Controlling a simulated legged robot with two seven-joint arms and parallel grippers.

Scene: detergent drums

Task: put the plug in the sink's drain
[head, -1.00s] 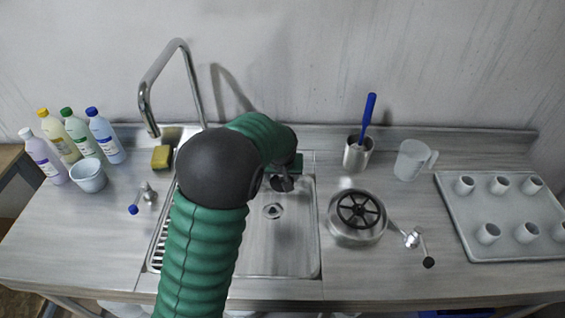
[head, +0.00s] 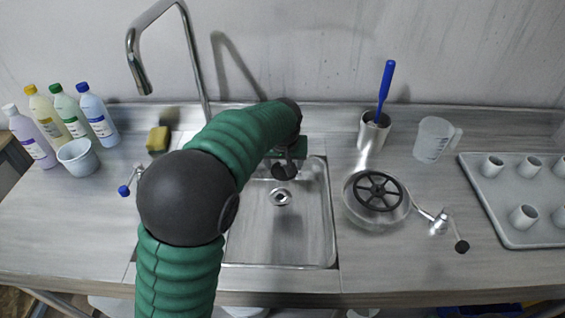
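The steel sink (head: 328,262) is in the middle of the counter, with its round drain (head: 281,196) uncovered near the basin's centre. My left arm, in a green sleeve, reaches in from the lower left and hides the basin's left part. My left gripper (head: 287,160) is over the back of the basin, mostly hidden behind the wrist. A dark round piece that looks like the plug (head: 284,171) hangs at its tip, appearing just behind the drain and above the basin floor. The fingers are too small to see clearly. My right gripper is not in view.
A tall tap (head: 132,62) rises behind the sink, with a yellow sponge (head: 157,139) nearby. Bottles and a bucket (head: 78,158) stand left. A pan-like round vessel (head: 349,207), a brush holder (head: 373,138), a jug (head: 432,140) and a cup tray (head: 510,236) are right.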

